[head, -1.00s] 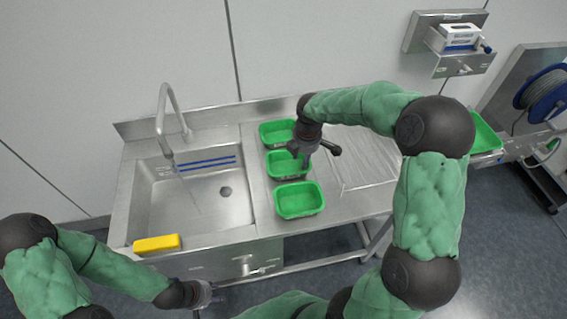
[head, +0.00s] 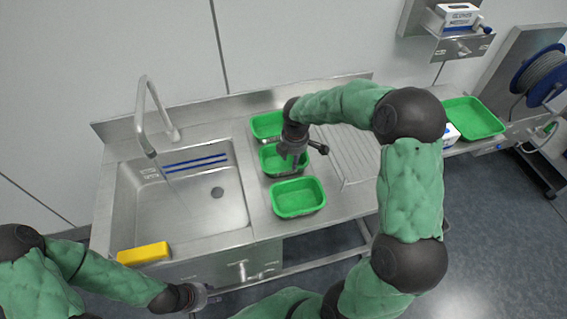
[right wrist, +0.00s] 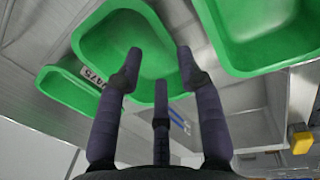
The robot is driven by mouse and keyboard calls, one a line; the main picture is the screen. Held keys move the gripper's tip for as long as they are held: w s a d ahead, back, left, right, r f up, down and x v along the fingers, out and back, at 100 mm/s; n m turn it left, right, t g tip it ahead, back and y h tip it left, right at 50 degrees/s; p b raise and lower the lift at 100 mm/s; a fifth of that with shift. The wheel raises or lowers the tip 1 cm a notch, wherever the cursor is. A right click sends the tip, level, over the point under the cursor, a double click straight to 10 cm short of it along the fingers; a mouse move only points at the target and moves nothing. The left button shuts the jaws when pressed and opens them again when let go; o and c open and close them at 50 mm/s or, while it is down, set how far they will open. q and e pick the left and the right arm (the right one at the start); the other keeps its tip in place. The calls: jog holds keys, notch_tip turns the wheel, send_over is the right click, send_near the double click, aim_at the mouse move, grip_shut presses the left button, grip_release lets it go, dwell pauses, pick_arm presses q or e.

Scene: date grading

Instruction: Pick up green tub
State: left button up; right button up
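Three green tubs stand in a row on the steel worktop right of the sink: a back tub (head: 266,124), a middle tub (head: 270,163) and a front tub (head: 298,198). My right gripper (head: 291,160) is over the middle tub and hides part of it. In the right wrist view its dark fingers (right wrist: 159,62) are spread apart over a green tub (right wrist: 120,30), with nothing clearly held. Whether they touch it I cannot tell. My left gripper (head: 200,297) is low in front of the sink cabinet; its fingers are too small to read.
The sink (head: 180,205) with its tap (head: 150,115) is left of the tubs. A yellow sponge-like block (head: 144,253) lies on its front edge. A ribbed drainer (head: 352,150) is to the right, partly behind my right arm. Another green tray (head: 474,118) stands further right.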

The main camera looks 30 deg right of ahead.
aim_at(291, 174)
jog(key=f, duration=0.4)
jog(key=f+b, duration=0.1)
jog(key=f, duration=0.1)
jog(key=shift+w+f, duration=0.25)
jog(key=shift+f, duration=0.05)
grip_shut()
